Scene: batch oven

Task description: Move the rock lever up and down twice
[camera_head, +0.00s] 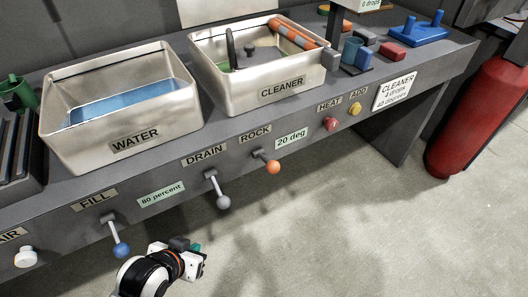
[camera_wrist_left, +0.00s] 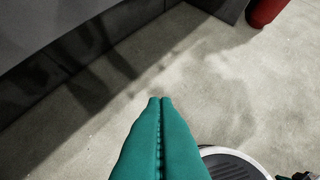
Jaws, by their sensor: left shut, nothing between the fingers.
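The rock lever (camera_head: 272,166) has an orange knob on a short stem under the ROCK label on the bench front. Its knob sits to the right of its pivot and a little below it. My left gripper (camera_head: 197,248) is below the bench front, to the lower left of the rock lever and apart from it. In the left wrist view its green fingers (camera_wrist_left: 160,102) are pressed together with nothing between them. The rock lever does not show in that view.
Left of the rock lever are the grey drain lever (camera_head: 222,200) and the blue fill lever (camera_head: 120,249). Red (camera_head: 331,124) and yellow (camera_head: 355,109) buttons are to its right. The WATER basin (camera_head: 120,150) and CLEANER basin (camera_head: 280,98) stand above. A red cylinder (camera_head: 478,115) stands at right.

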